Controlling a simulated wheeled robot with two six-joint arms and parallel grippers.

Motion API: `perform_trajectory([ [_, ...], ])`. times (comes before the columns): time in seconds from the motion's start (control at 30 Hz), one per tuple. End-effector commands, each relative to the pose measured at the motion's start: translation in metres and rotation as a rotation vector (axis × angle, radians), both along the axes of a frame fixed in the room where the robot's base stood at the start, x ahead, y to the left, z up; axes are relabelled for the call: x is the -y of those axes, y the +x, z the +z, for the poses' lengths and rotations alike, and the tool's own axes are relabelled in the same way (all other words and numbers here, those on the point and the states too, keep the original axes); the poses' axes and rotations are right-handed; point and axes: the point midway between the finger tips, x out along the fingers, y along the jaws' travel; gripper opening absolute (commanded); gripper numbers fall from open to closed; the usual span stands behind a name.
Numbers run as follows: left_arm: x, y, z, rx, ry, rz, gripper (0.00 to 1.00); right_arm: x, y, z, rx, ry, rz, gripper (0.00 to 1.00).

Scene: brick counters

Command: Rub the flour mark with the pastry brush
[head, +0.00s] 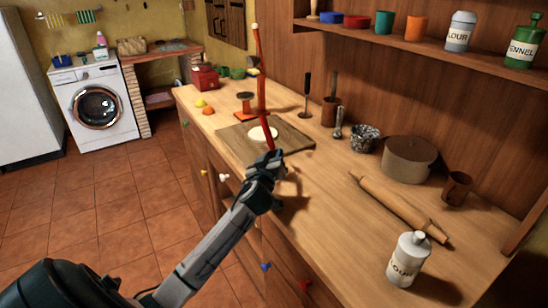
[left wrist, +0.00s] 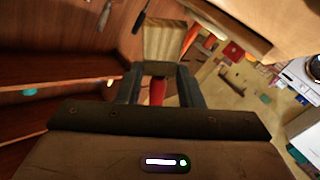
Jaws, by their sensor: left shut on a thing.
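My left gripper (head: 276,158) is shut on the lower end of a long red stick, which I take to be the pastry brush (head: 262,92). It stands nearly upright and ends in a small pale tip at the top. In the left wrist view its red part (left wrist: 158,91) shows between the fingers, with a tan block beyond that I cannot clearly identify. The flour mark (head: 258,134) is a white round patch on the wooden board (head: 234,134), partly hidden behind the brush. I cannot tell whether the brush touches it. My right gripper is not in view.
Right of the board stand a dark speckled bowl (head: 365,138), a lidded pot (head: 409,159), a rolling pin (head: 398,206), a brown cup (head: 456,188) and a flour shaker (head: 408,259). An orange-based object (head: 245,107) and small fruits stand beyond the board.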

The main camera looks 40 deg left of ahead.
Motion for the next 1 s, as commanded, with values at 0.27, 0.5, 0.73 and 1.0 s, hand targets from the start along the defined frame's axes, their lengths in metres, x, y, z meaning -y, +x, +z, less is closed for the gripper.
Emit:
perform_trajectory([
  [0.27,-0.029,0.007,-0.013,-0.031,0.025,0.013,0.11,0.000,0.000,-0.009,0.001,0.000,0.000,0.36],
  [0.5,-0.037,0.010,-0.011,-0.029,0.027,0.013,0.11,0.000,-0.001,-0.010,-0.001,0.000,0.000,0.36],
  [0.73,-0.054,0.017,-0.009,-0.028,0.027,0.013,0.11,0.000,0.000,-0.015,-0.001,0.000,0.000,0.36],
  [1.0,-0.068,0.023,-0.007,-0.026,0.025,0.012,0.11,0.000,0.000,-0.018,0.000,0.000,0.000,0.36],
])
